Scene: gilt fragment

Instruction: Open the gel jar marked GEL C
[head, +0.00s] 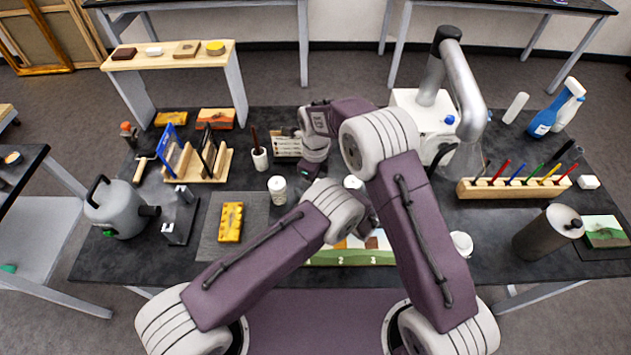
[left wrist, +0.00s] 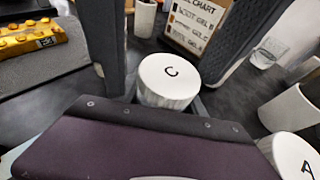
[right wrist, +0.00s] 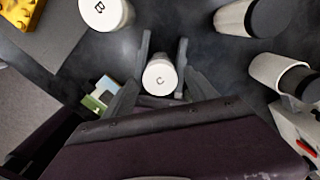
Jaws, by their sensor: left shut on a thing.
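The jar marked C (left wrist: 168,78) stands upright in the left wrist view, its white lid on. My left gripper (left wrist: 167,101) is low at its side, shut on the jar body. It also shows in the right wrist view (right wrist: 160,77), lid up. My right gripper (right wrist: 160,94) is over it, its fingers apart on either side of the lid. In the left wrist view those dark fingers stand wide of the lid. In the head view my arms cross and hide jar C and most of the grippers.
A jar marked B (right wrist: 104,10) and a jar marked A (left wrist: 300,155) stand nearby. A gel chart (head: 287,146) stands behind, with a brush cup (head: 260,158) left of it. A yellow block (head: 231,222) lies on a grey mat. A pen rack (head: 515,190) is at right.

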